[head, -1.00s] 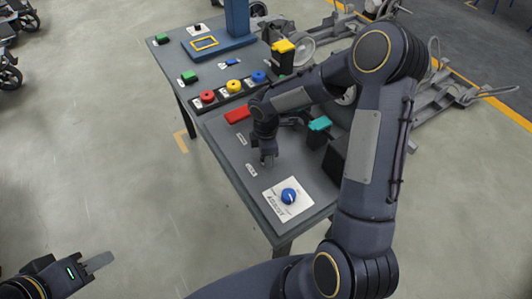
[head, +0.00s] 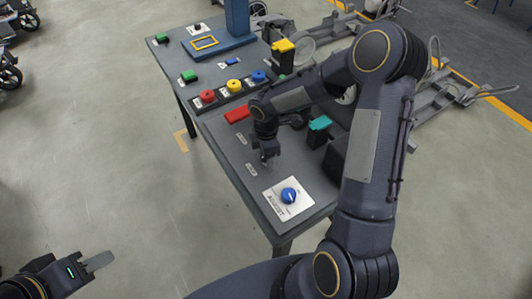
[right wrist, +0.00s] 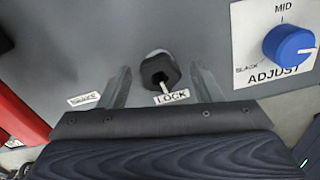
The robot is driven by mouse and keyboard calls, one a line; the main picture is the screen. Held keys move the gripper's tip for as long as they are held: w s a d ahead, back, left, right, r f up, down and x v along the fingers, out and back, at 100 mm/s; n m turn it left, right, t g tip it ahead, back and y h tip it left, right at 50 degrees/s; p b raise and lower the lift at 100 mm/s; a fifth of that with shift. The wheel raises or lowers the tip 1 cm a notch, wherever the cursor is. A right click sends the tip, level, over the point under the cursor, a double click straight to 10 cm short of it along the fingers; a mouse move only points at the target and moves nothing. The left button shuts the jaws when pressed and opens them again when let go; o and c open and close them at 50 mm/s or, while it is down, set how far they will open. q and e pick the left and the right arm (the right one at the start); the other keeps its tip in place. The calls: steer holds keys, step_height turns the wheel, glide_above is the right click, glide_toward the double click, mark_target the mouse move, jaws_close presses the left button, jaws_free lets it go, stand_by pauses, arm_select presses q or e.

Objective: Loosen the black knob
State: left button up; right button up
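The black knob (right wrist: 160,72) stands on the grey bench top, in the right wrist view. Its white pointer line points down to a label reading LOCK (right wrist: 172,98). A second small label (right wrist: 84,98) lies to its left, too small to read surely. My right gripper (right wrist: 160,67) is open, one finger on each side of the knob in the picture, with gaps showing. In the head view my right gripper (head: 268,160) is low over the bench and hides the knob. My left gripper (head: 98,262) is off the bench at lower left; its finger gap cannot be made out.
A blue dial (head: 288,196) on a white ADJUST plate sits at the near end of the bench (head: 238,172). A red block (head: 237,114), a teal-topped block (head: 319,124) and a row of red, yellow and blue buttons (head: 233,86) are farther back.

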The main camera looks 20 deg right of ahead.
steer(key=shift+r, duration=3.9)
